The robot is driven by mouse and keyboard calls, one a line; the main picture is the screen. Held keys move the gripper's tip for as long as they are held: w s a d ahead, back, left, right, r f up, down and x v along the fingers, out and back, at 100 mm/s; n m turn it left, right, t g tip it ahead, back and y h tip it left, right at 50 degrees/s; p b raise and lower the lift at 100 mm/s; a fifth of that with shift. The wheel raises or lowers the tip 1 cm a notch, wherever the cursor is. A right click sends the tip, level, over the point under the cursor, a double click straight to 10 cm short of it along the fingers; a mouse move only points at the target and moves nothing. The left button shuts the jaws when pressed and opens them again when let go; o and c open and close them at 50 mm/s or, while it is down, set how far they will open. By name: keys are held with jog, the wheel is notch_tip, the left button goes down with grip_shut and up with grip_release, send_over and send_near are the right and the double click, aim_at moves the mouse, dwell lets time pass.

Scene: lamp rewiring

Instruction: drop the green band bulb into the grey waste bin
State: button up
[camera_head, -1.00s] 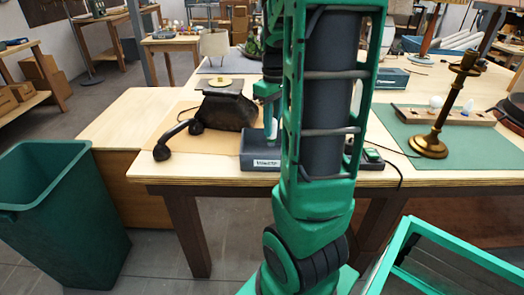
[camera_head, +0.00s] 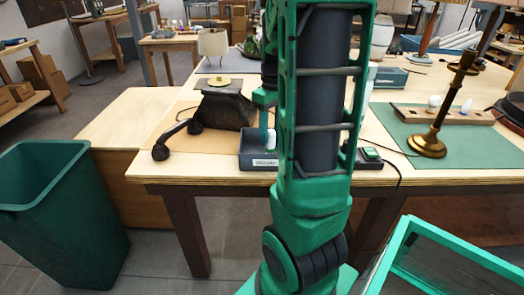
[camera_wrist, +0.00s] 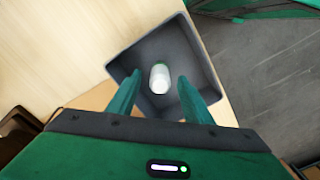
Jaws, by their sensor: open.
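The small grey waste bin (camera_head: 253,162) stands on the table near its front edge, partly behind my arm. Its label is partly hidden. In the wrist view I look down into the open bin (camera_wrist: 199,48). The white bulb with a green band (camera_wrist: 159,78) shows inside the bin's walls. It also shows low in the bin opening in the head view (camera_head: 271,140). I cannot tell whether it touches the bin floor. My gripper (camera_wrist: 159,92) is open, with one finger on each side of the bulb in the picture and gaps between.
A dark lamp base (camera_head: 222,105) stands left of the bin. A brass lamp stand (camera_head: 432,143) and a rack with bulbs (camera_head: 445,115) are on the green mat at right. A large green bin (camera_head: 60,215) stands on the floor at left.

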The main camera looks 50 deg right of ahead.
notch_tip(320, 180, up, 11)
jog(key=shift+f, duration=0.15)
dwell(0.4)
dwell(0.4)
jog(key=s+a+f+m, duration=0.3)
jog(key=s+a+f, duration=0.1)
jog(key=s+a, duration=0.3)
jog(key=s+a+f+m, duration=0.3)
jog(key=s+a+f, duration=0.2)
jog(key=s+a, duration=0.2)
jog(key=shift+a, duration=1.25)
jog(key=shift+w+f, duration=0.2)
jog(key=shift+w, duration=0.5)
